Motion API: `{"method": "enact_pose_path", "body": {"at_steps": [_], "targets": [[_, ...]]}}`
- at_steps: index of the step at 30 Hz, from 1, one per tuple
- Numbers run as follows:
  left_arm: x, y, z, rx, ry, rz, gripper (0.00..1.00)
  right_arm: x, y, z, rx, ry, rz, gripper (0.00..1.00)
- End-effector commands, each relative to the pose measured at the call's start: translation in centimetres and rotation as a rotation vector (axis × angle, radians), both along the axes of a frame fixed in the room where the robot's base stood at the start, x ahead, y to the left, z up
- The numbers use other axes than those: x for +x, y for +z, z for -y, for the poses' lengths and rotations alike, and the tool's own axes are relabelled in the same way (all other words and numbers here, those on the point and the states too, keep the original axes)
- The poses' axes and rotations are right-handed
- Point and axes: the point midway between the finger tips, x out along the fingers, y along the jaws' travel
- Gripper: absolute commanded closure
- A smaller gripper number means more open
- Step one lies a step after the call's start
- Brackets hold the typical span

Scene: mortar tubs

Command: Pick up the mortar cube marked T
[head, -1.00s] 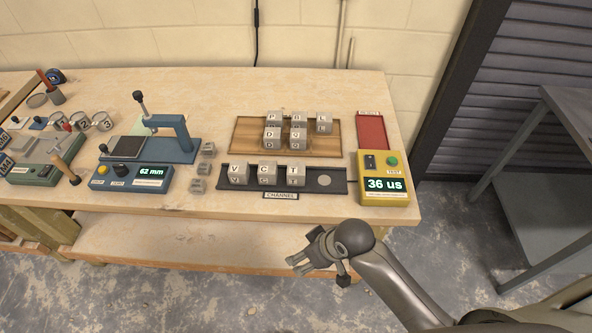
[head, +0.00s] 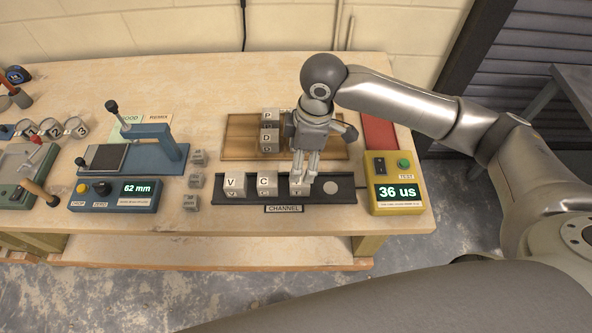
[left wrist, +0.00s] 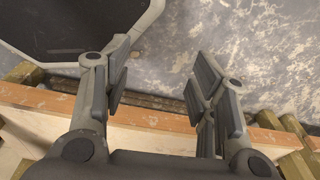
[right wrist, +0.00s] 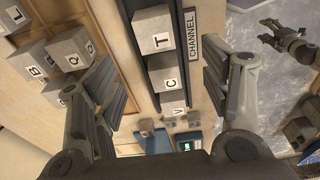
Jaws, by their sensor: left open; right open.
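The mortar cube marked T (head: 297,190) stands in the dark channel tray (head: 345,197), right of the cubes marked C (head: 266,181) and V (head: 234,182). In the head view my right gripper (head: 304,184) is above the T cube and partly hides it. In the right wrist view the T cube (right wrist: 153,29) is at the top, and the C cube (right wrist: 163,70) lies between the open fingers of my right gripper (right wrist: 163,76). My left gripper (left wrist: 157,75) is open and empty, with floor behind it, outside the head view.
A wooden tray (head: 240,130) with several lettered cubes is behind the channel, partly hidden by my right arm. A yellow tester (head: 394,184) reading 36 us stands right of it. A blue gauge (head: 115,193) and small blocks (head: 191,202) are to the left.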

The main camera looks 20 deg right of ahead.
Motion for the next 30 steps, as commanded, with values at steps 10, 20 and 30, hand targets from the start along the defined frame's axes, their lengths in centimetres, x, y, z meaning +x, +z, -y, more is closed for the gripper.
{"method": "enact_pose_path", "body": {"at_steps": [10, 20, 30], "targets": [[-1.8, 0.6, -0.1, 0.003, -0.001, -0.026, 0.47, 0.1, -4.0, -0.1, -0.012, 0.005, -0.010, 0.30], [-1.5, 1.8, -0.1, 0.003, 0.000, -0.022, 0.47, 0.4, -7.1, 0.1, -0.013, 0.003, -0.011, 0.30], [-0.8, 2.5, -0.1, 0.002, 0.000, -0.012, 0.47, 0.6, -10.5, -0.1, -0.012, 0.006, -0.005, 0.30]]}}
